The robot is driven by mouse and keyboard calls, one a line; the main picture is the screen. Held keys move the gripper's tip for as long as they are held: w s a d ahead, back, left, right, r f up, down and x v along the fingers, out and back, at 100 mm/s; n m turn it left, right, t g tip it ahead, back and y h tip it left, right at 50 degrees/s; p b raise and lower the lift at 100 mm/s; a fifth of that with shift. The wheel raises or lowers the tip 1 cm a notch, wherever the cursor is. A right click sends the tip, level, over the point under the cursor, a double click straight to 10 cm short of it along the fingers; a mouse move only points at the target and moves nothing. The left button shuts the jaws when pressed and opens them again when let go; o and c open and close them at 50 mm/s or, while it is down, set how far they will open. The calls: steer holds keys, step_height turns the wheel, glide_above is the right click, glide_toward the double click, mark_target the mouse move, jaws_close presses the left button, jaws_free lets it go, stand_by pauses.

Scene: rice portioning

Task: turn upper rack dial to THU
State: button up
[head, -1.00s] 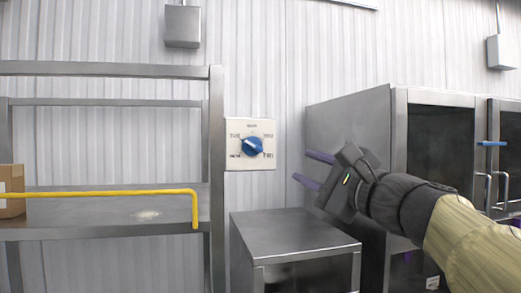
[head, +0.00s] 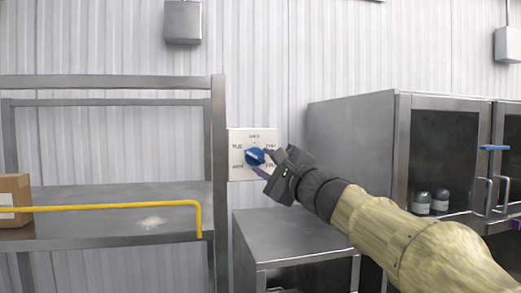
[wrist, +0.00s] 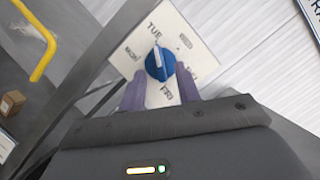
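The upper rack dial (head: 254,157) is a blue knob with a white pointer line on a white label plate (head: 236,142) beside the rack's right post. In the head view its pointer line slants, and the labels are blurred; TUE shows at the upper left. The dial also shows in the wrist view (wrist: 160,64), with TUE printed above its upper end. My gripper (head: 263,162) is at the dial from the right. Its two purple fingers (wrist: 160,92) are apart, one on each side of the knob's lower part; whether they touch it I cannot tell.
The steel rack (head: 217,180) with a yellow rail (head: 120,208) and a cardboard box (head: 14,187) stands at left. A low steel cabinet (head: 290,240) is below the dial.

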mark_target(256, 157)
steer(key=shift+p+x, duration=0.4)
steer(key=shift+x, duration=1.05)
steer(key=shift+f, duration=0.1)
jaws_close()
steer(key=shift+f+m+b, duration=0.2)
steer(key=shift+m+b, duration=0.1)
steer(key=shift+b, duration=0.25)
